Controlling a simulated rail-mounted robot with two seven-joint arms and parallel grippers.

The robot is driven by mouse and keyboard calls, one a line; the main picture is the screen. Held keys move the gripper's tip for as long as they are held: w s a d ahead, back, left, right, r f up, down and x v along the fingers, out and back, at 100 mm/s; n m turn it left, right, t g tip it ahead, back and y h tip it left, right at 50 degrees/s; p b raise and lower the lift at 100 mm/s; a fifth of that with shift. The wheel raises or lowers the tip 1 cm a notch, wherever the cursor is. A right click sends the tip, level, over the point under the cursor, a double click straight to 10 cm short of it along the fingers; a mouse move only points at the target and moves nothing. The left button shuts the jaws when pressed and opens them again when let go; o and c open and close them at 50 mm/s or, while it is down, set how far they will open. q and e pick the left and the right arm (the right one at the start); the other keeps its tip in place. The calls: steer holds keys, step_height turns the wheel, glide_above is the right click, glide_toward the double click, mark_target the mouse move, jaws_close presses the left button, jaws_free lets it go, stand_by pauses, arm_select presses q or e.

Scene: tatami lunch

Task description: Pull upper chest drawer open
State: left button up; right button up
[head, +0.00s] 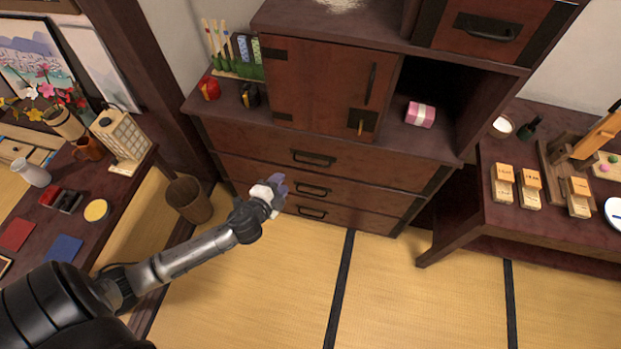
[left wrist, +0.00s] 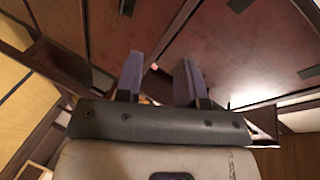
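The dark wooden chest stands at the back centre in the head view. Its upper drawer (head: 370,172) has a black bar handle (head: 313,159) and looks shut. The middle drawer handle (head: 312,190) and lower drawer handle (head: 312,212) show below it. My left gripper (head: 279,183) is in front of the chest's left part, below and left of the upper handle and apart from it. In the left wrist view its two purple fingers (left wrist: 161,80) stand apart with nothing between them. Reddish wood panels fill the space beyond them. My right gripper is not in view.
A sliding cabinet door (head: 320,90) and a pink box (head: 420,114) sit above the drawers. A woven bin (head: 189,199) stands left of the chest. A low table with wooden blocks (head: 530,186) is at the right. The tatami floor (head: 420,300) in front is clear.

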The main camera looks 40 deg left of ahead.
mark_target(311, 164)
arm_select(q)
steer(key=w+a+f+m+t+h+b, duration=0.2)
steer(key=w+f+m+b, duration=0.25)
steer(key=f+b, duration=0.45)
steer(key=w+f, duration=0.1)
steer(key=w, duration=0.3)
steer(key=w+f+b, duration=0.1)
steer(key=w, duration=0.3)
steer(key=w+f+b, duration=0.1)
steer(key=w, duration=0.3)
steer(key=shift+w+a, duration=0.35)
steer(key=shift+w, duration=0.05)
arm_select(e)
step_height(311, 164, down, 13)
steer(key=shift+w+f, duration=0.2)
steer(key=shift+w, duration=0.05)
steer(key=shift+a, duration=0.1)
arm_select(q)
jaws_close()
